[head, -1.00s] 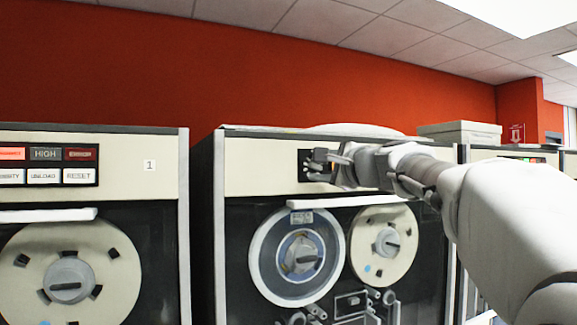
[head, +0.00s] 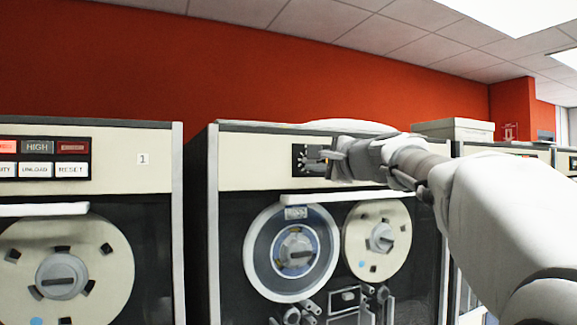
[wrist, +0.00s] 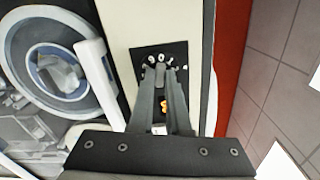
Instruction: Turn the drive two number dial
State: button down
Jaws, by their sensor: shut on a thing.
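The number dial sits on a small black panel (head: 298,158) in the cream header of the middle tape drive (head: 255,165). In the wrist view the black panel (wrist: 143,53) shows white numerals at its far side, among them what look like a 9, 0 and 1. My gripper (head: 320,160) is at this panel, its fingers pointing straight at it. In the wrist view my gripper (wrist: 161,72) is shut on the dial, whose knob is mostly hidden between the fingertips. A small orange mark (wrist: 165,104) shows between the fingers.
A white handle bar (head: 345,197) runs just below the header, above the tape reels (head: 292,252). A drive labelled 1 (head: 142,159) with lit buttons stands to the left. More cabinets (head: 500,150) stand at the right. The red wall is behind.

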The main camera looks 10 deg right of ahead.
jog(key=shift+n+b, duration=2.4)
jog(key=shift+n, duration=0.6)
jog(key=c, duration=0.9)
grip_release()
jog(key=b+v, duration=0.4)
jog(key=v, duration=1.3)
jog(key=shift+s, duration=0.2)
